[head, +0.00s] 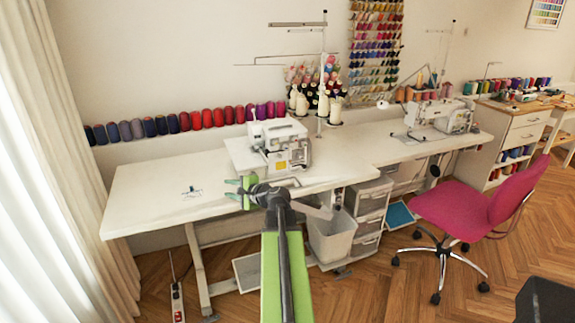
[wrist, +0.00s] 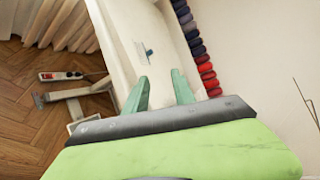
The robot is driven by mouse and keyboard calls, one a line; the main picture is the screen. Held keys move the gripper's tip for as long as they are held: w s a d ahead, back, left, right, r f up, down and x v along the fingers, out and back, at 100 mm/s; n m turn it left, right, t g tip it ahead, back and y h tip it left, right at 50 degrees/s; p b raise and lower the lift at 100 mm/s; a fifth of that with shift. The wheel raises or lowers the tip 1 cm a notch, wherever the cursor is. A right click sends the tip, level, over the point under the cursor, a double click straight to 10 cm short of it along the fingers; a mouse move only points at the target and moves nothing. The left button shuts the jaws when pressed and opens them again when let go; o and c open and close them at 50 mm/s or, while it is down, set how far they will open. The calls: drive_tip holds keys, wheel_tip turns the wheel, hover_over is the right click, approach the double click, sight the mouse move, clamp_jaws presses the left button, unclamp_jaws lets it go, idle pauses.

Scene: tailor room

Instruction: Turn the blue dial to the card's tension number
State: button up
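A white overlock sewing machine (head: 283,145) stands on the white table (head: 150,190). Its dials are too small to tell apart, and I cannot make out a blue dial or a card with a number. A small dark blue item (head: 192,191) lies on the left part of the table; it also shows in the wrist view (wrist: 148,52), and I cannot tell what it is. My gripper (head: 236,187) is over the table's front part, left of and nearer than the machine. In the wrist view its two green fingers (wrist: 160,88) stand apart with nothing between them.
Several thread spools (head: 195,120) line the wall behind the table. White thread cones (head: 322,105) stand behind the machine. A second machine (head: 440,115) is farther right. A pink chair (head: 465,212), a bin (head: 331,236) and a power strip (head: 177,302) are around the table.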

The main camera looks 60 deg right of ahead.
drive_tip(key=s+d+m+h+b, duration=0.1)
drive_tip(key=s+d+m+h, duration=0.35)
drive_tip(key=s+d, duration=0.4)
drive_tip(key=m+h+b, duration=0.1)
drive_tip(key=m+h, duration=0.3)
drive_tip(key=m, duration=0.3)
approach(286, 148)
drive_tip(key=shift+n, duration=0.25)
drive_tip(key=x, duration=0.8)
drive_tip(key=shift+a, duration=0.1)
